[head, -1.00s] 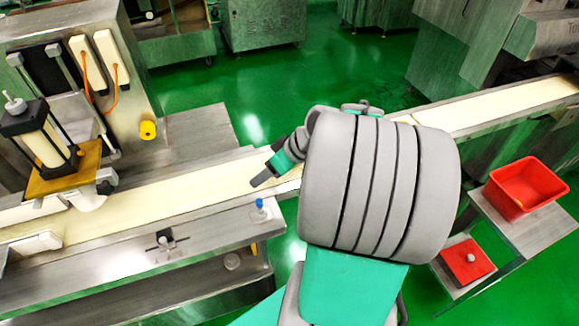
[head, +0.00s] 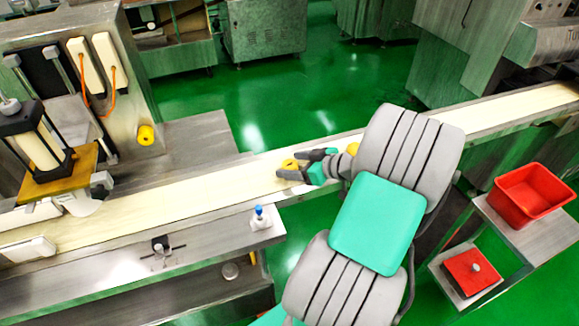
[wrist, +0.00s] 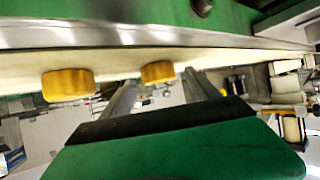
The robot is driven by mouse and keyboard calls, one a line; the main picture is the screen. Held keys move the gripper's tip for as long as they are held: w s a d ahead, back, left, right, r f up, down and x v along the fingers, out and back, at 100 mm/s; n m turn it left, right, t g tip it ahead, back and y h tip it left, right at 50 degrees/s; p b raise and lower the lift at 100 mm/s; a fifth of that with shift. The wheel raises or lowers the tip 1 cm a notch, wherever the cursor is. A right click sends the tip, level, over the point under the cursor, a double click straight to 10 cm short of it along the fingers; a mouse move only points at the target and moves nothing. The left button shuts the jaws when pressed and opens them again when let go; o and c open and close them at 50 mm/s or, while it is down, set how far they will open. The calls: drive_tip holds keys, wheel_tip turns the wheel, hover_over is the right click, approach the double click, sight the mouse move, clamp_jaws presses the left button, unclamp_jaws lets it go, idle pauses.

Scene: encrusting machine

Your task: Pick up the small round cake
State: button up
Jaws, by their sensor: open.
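A small round yellow cake (head: 290,164) lies on the pale conveyor belt (head: 215,187), close by my gripper's fingertips. My gripper (head: 299,166) is open and low over the belt, pointing left. In the wrist view, this cake (wrist: 157,72) shows just beyond and between the two open fingers (wrist: 158,80), with no visible grip on it. A second yellow cake (wrist: 68,84) stands left of the fingers there. In the head view, this second cake (head: 352,149) is partly hidden behind my wrist.
The encrusting machine (head: 50,165) stands over the belt at the left.

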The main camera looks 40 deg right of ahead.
drive_tip(key=shift+c, duration=0.4)
drive_tip(key=c, duration=1.4)
